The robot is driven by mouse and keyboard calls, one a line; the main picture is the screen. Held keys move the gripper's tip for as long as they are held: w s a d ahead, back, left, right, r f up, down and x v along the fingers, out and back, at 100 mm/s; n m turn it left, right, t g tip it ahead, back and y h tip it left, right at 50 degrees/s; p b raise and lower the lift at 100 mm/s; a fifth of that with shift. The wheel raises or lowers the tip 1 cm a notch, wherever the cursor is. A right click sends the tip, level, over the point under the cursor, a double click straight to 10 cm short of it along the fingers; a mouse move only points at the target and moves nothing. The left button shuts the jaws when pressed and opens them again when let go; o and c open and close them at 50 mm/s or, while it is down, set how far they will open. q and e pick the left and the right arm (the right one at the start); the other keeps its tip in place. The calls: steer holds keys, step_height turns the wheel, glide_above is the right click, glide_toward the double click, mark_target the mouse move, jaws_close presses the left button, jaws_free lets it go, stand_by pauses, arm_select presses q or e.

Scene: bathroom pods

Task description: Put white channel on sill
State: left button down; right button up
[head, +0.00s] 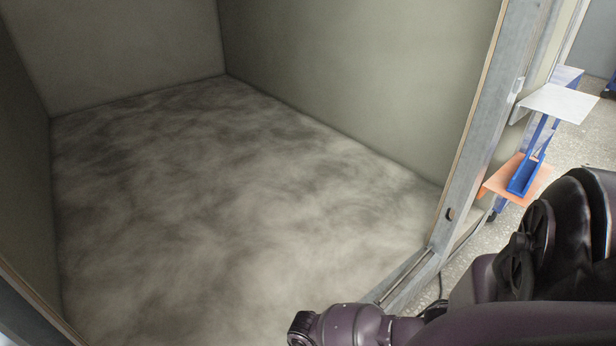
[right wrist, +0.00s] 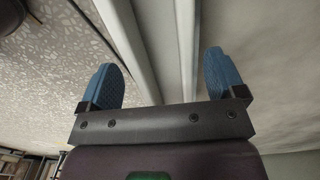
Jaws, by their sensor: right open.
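The sill (head: 408,282) is a pale metal strip along the bottom of the pod's doorway, partly hidden by my right arm. In the right wrist view, long pale rails (right wrist: 160,40) run away between my fingers. I cannot tell whether one of them is a separate white channel or all are part of the sill. My right gripper (right wrist: 165,82) is open, its two blue fingers on either side of the rails, with nothing visibly gripped. The right fingertips are not visible in the head view. My left gripper is not in view.
The pod floor (head: 220,210) is bare and mottled grey between plain walls. A metal door post (head: 480,115) rises at the right. Outside it stand a white shelf (head: 560,101) and an orange shelf (head: 497,182) with a blue holder (head: 521,178).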

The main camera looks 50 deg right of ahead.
arm_select(q)
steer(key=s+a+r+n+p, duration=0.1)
steer(key=p, duration=0.3)
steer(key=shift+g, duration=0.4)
arm_select(e)
step_height(320, 180, up, 10)
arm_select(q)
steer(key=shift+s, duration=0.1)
